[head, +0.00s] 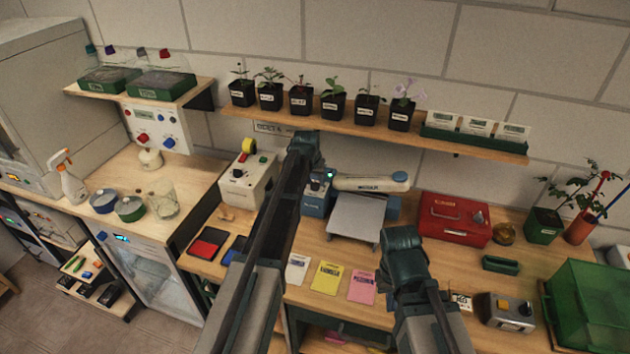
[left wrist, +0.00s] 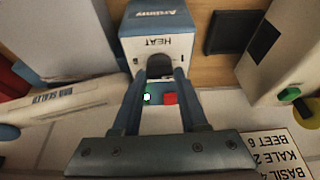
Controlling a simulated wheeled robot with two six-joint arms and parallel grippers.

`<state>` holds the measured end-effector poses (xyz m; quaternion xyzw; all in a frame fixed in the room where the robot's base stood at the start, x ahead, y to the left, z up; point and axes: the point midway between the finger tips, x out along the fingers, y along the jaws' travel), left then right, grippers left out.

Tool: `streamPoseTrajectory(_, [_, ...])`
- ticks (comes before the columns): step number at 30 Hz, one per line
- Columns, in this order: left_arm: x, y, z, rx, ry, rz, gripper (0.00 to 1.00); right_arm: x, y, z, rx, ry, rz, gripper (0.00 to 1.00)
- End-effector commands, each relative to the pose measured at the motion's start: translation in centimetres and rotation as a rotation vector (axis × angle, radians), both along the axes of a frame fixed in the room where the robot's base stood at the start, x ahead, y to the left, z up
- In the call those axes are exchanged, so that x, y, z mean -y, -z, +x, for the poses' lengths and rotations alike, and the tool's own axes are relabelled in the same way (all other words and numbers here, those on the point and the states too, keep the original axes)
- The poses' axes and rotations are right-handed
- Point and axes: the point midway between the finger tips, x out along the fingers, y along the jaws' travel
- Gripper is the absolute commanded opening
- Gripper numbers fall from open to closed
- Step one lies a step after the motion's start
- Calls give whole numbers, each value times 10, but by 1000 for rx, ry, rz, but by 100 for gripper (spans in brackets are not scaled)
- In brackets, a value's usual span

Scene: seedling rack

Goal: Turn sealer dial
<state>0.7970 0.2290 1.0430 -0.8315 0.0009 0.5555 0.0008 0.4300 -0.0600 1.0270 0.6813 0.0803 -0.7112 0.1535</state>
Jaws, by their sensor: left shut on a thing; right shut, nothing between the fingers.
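The bag sealer has a blue body (head: 315,205), a long white arm (head: 370,183) and a grey plate (head: 362,217). The left wrist view shows its panel (left wrist: 158,44), marked HEAT, upside down. The sealer's dial (left wrist: 160,66), dark and grey, sits in this panel between my left fingertips. My left gripper (head: 305,148) reaches over the bench to the sealer and is shut on the dial. The dial's pointer cannot be read, and the dial is hidden in the head view. My right gripper (head: 402,240) is shut and empty, in front of the sealer's plate.
A cream machine (head: 247,180) with a yellow roll stands left of the sealer. A red box (head: 453,219) is to its right. White, yellow (head: 326,278) and pink packets lie in front. A shelf (head: 465,147) with potted seedlings hangs above.

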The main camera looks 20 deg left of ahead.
Motion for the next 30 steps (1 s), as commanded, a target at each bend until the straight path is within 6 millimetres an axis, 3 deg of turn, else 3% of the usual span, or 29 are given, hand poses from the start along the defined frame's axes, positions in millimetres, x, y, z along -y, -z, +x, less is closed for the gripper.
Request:
streamPoseTrajectory(15, [-3,0,1,-1,389,-2,0,0,0,0,0,0,0,0])
streamPoseTrajectory(30, [-4,0,1,-1,551,-1,0,0,0,0,0,0,0,0])
